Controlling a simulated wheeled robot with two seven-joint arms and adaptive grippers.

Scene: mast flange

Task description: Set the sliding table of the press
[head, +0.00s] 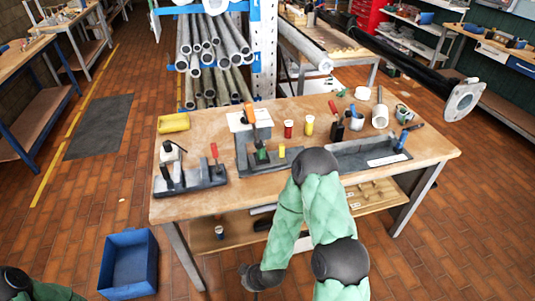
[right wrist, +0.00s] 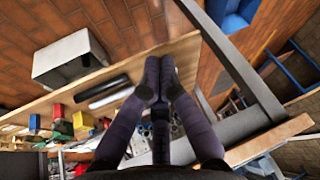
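What looks like the press (head: 243,160) stands at the middle of the workbench top. It has a grey base, an upright with an orange handle (head: 249,113), and a small green part (head: 262,155) low on it. I cannot make out the sliding table or its position at this size. My right gripper (head: 252,280) hangs low in front of the bench, below its top and well apart from the press. In the right wrist view, its fingertips (right wrist: 160,65) are together with nothing visible between them. My left gripper is out of view.
The workbench (head: 190,208) also bears a grey fixture with a red handle (head: 190,178) at left, a long grey tray-like fixture (head: 350,160) at right, and a yellow box (head: 173,123). A blue bin (head: 128,262) stands on the floor. Pipe racks stand behind.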

